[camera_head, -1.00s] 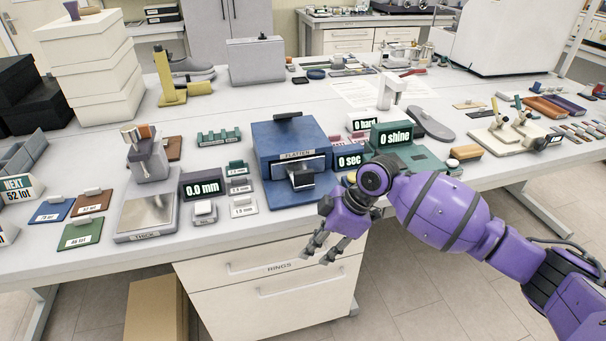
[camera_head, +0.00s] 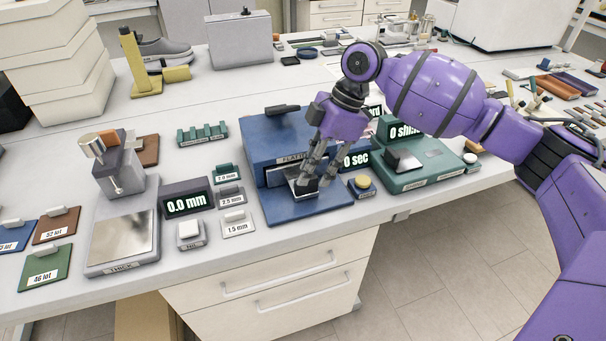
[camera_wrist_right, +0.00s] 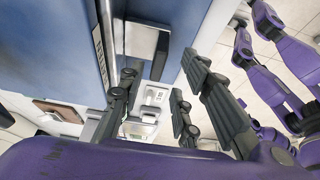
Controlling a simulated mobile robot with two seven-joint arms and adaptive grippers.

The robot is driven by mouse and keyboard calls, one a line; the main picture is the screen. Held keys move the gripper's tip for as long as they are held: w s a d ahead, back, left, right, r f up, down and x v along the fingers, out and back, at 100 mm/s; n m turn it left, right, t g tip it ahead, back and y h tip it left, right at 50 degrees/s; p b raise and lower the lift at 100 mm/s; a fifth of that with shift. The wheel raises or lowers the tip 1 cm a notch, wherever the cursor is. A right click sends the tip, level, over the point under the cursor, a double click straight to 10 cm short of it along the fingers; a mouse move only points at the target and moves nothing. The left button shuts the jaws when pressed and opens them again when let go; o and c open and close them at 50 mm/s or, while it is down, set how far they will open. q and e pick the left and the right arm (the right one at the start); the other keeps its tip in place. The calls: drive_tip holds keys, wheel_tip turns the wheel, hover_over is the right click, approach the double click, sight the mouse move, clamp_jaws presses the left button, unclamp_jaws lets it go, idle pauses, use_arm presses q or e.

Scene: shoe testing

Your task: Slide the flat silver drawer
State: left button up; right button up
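The blue press labelled FLATTEN (camera_head: 262,140) stands at the middle of the table. Its flat silver drawer (camera_head: 290,170) is at the front, partly hidden by my right gripper (camera_head: 316,186). I cannot tell whether a finger touches the handle. My left gripper is not in view.
A grey thickness gauge (camera_head: 122,235) and its 0.0 mm display (camera_head: 187,202) stand left of the press. A yellow-topped button (camera_head: 362,185) and the green shine tester (camera_head: 430,165) stand close on the right. The table's front edge is just before the press.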

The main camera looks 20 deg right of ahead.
drive_tip(key=x, duration=0.3)
drive_tip(key=shift+w+a+f, duration=0.1)
drive_tip(key=shift+w+f, duration=0.1)
drive_tip(key=shift+f, duration=0.15)
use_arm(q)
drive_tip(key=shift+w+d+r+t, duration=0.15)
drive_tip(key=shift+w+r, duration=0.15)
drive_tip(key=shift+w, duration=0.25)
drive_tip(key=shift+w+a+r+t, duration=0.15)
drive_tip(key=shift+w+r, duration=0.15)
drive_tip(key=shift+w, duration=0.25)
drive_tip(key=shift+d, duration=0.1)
use_arm(e)
clamp_jaws()
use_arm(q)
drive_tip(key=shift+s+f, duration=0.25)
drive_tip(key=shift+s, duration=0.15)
